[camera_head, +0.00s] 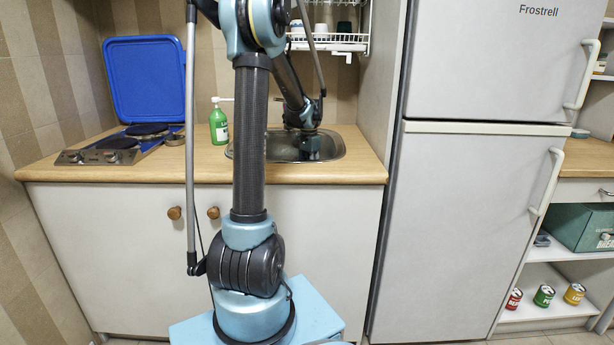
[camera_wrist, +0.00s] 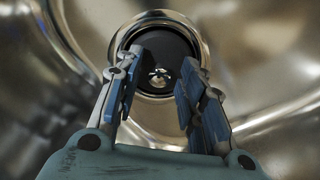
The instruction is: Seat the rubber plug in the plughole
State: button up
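The plughole (camera_wrist: 202,40) shows in the wrist view as a shiny metal ring at the top centre. In the head view my gripper (camera_head: 309,148) points down into the sink (camera_head: 335,140); the plughole and plug cannot be made out there.
The steel sink walls curve up around my gripper. A green soap bottle (camera_head: 219,124) stands left of the sink. Further left is a hob (camera_head: 110,150) with its blue lid (camera_head: 145,78) raised. A dish rack (camera_head: 330,42) hangs above, and a tall fridge (camera_head: 470,220) stands right.

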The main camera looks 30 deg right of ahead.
notch_tip(320, 180, up, 11)
dwell(0.4)
jog(key=shift+f, duration=0.1)
dwell(0.3)
